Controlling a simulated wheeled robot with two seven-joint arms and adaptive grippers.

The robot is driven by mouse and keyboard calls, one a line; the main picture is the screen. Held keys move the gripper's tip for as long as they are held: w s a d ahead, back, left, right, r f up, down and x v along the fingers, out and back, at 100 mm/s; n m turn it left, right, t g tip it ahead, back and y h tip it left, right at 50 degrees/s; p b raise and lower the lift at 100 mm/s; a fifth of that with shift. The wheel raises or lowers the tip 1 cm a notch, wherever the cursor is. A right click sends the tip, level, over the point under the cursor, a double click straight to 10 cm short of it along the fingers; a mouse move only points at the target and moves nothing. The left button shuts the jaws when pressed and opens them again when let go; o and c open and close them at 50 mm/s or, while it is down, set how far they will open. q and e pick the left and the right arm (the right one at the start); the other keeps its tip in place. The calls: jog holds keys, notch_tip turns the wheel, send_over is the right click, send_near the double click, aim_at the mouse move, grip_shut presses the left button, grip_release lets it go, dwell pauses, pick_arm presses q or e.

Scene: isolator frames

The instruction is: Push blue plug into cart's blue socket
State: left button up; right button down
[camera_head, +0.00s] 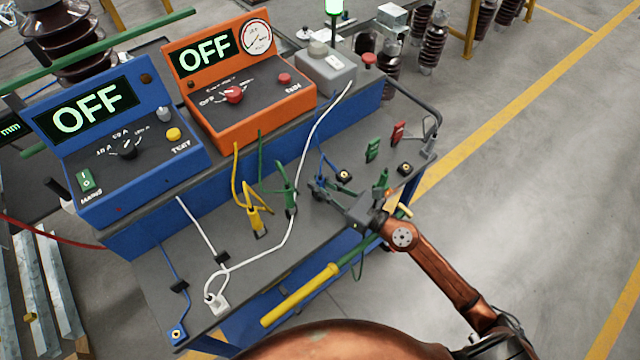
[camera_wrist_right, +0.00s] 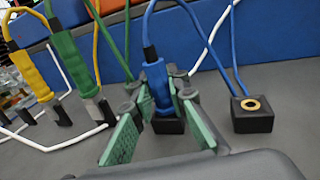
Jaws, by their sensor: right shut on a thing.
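The blue plug (camera_wrist_right: 159,88) stands about upright between the fingers of my right gripper (camera_wrist_right: 158,93) in the right wrist view, with its blue cable rising from its top. The gripper is shut on it; its green pads show on both sides. A black block (camera_wrist_right: 168,125) is directly below the plug; I cannot tell how far the plug is in it. Beside it, to the right, is a black socket block with a brass ring (camera_wrist_right: 252,106) and blue cables behind. In the head view my right gripper (camera_head: 323,190) is over the cart top and mostly hides the plug. My left gripper is not in view.
The green plug (camera_wrist_right: 84,77) and yellow plug (camera_wrist_right: 32,78) stand to the left with cables. In the head view, blue (camera_head: 120,150) and orange (camera_head: 240,85) units reading OFF stand behind. Green and red clips (camera_head: 385,140) are to the right. A white cable crosses the cart top.

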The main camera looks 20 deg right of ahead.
aim_at(320, 178)
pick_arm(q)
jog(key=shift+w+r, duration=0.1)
pick_arm(e)
jog(key=shift+r, duration=0.15)
